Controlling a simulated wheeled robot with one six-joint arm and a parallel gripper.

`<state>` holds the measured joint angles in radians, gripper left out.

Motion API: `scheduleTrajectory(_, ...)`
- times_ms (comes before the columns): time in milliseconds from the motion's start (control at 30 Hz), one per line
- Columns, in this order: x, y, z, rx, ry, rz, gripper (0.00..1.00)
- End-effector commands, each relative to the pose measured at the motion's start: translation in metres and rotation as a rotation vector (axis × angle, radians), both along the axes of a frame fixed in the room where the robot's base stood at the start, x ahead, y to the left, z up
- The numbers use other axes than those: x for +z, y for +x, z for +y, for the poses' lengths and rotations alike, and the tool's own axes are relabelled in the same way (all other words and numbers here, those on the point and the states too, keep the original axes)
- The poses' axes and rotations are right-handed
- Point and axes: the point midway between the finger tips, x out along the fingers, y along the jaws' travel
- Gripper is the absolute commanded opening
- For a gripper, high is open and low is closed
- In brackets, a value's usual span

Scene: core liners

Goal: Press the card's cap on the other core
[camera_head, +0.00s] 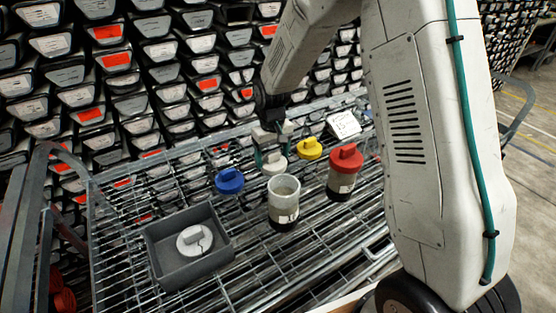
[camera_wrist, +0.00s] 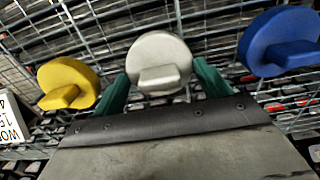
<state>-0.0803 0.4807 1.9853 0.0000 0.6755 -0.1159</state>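My gripper (camera_head: 274,151) is over the white cap (camera_head: 275,164). In the wrist view its green fingers stand on either side of the white cap (camera_wrist: 160,52), apart from its raised grip. The yellow cap (camera_head: 308,149) and blue cap (camera_head: 229,181) lie to its right and left in the head view. An open core liner (camera_head: 284,207) with no cap stands upright in front. Another core (camera_head: 341,184) stands to its right with a red cap (camera_head: 346,158) on top. The white card (camera_head: 343,125) is tilted at the back; its full writing is not legible.
A grey tray (camera_head: 160,273) at the front left holds a pale cap (camera_head: 195,240) with a dark crack-like line. The caps and cores stand on a wire-mesh cart shelf (camera_head: 130,205). Racks of core liners rise behind it. My arm fills the right side.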

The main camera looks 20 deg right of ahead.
Motion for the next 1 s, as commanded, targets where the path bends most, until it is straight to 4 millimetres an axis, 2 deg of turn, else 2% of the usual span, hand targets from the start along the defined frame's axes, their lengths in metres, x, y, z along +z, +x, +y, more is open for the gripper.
scheduleTrajectory(267,0.004,0.000,0.000,0.000,0.000,-0.002,0.57)
scheduleTrajectory(1000,0.059,0.000,0.000,0.000,0.000,-0.001,0.57)
